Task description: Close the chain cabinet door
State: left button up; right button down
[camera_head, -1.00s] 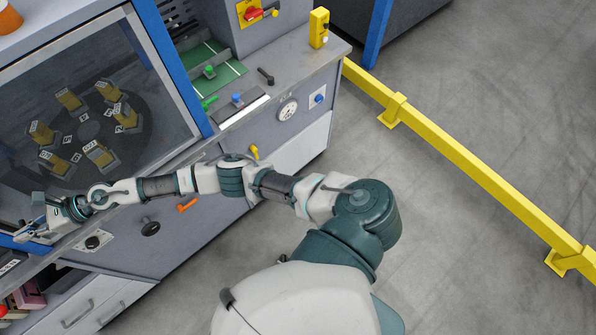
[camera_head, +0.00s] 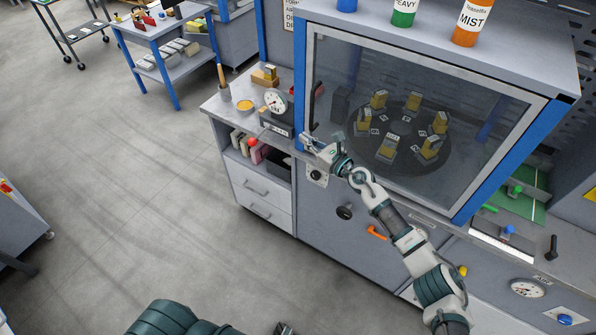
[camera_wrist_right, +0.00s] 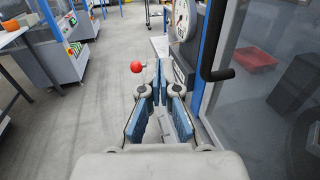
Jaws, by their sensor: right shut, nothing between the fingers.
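A large glass door (camera_head: 345,75) in a metal and blue frame covers the front of the grey cabinet. A dark turntable with several yellow-and-grey blocks shows behind the glass. The door looks flush with its frame; any small gap cannot be told. A black handle (camera_wrist_right: 213,50) is on its left side, ahead and to the right of my gripper in the right wrist view. My right gripper (camera_head: 307,140) is shut and empty at the door's lower left corner, below the handle. Its blue-padded fingers (camera_wrist_right: 158,85) show in the wrist view. My left gripper is not clearly visible.
A red ball knob (camera_wrist_right: 137,67) and a dial gauge (camera_head: 276,100) are left of my right gripper. A side bench (camera_head: 212,103) with drawers adjoins the cabinet. Orange, green and blue containers stand on top. The floor (camera_head: 130,180) on the left is clear.

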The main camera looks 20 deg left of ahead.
pick_arm(q)
jog(key=s+a+r+p, duration=0.1)
jog(key=s+r+p, duration=0.2)
jog(key=r+p, duration=0.4)
jog(key=shift+s+a+p, duration=0.15)
jog(key=shift+p, duration=0.65)
pick_arm(e)
jog(key=s, duration=0.9)
jog(key=shift+s, duration=0.4)
jog(key=shift+f, duration=0.15)
